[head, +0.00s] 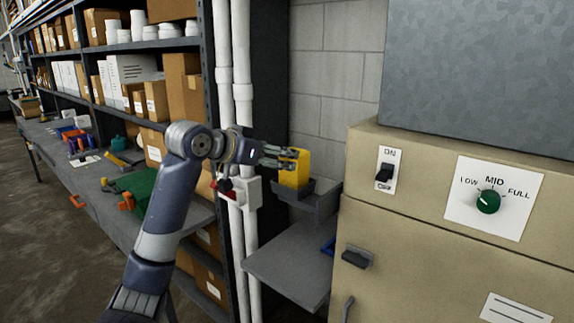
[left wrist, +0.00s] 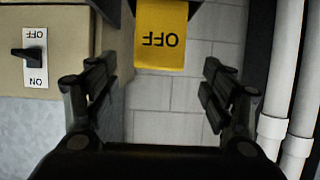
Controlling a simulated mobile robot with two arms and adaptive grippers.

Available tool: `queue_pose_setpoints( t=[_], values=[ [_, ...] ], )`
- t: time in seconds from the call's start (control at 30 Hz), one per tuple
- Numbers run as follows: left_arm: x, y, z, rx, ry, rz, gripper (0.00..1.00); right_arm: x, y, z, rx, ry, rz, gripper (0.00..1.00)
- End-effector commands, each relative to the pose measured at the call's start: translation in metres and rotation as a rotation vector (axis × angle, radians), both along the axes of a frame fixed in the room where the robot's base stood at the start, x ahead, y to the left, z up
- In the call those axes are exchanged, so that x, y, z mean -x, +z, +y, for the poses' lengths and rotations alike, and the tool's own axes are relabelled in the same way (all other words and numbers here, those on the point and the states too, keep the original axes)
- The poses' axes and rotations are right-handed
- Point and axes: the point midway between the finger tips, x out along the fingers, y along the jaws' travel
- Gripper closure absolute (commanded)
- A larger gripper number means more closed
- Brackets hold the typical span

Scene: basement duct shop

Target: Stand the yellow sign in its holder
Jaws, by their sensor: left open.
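The yellow sign (head: 296,171) stands upright, its lower end at the dark grey holder (head: 320,202) by the wall; how deep it sits is hard to tell. In the left wrist view the sign (left wrist: 160,40) shows the word OFF upside down, with its far end at a dark edge at the top. My left gripper (head: 287,158) is beside the upper part of the sign. It also shows in the left wrist view (left wrist: 157,85), with its fingers spread wide and a gap on both sides of the sign. My right gripper is not in view.
A beige cabinet (head: 440,255) with an ON/OFF switch (head: 385,172) and a green knob (head: 488,202) stands to the right. White pipes (head: 242,60) and a loaded shelf rack (head: 208,70) are to the left. A grey shelf (head: 290,262) below the holder is mostly bare.

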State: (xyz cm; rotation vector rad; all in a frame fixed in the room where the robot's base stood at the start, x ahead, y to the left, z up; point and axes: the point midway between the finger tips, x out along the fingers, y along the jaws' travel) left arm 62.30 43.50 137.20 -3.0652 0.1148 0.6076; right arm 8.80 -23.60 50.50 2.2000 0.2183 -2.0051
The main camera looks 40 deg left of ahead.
Motion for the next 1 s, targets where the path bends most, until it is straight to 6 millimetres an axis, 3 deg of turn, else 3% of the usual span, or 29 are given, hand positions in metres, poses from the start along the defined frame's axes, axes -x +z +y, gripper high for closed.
queue_pose_setpoints(
  t=[0.1,0.3,0.87,1.0],
  values=[
    [0.019,0.006,0.002,-0.003,0.001,-0.003,0.25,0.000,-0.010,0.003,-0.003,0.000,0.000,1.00],
    [0.034,0.014,0.002,-0.001,-0.002,0.000,0.25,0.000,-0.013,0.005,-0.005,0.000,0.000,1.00],
    [0.035,0.015,0.002,-0.001,-0.001,0.000,0.25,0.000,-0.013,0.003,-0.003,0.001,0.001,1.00],
    [0.032,-0.007,-0.005,-0.010,-0.005,0.033,0.25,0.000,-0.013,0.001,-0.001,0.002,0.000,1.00]
  ],
)
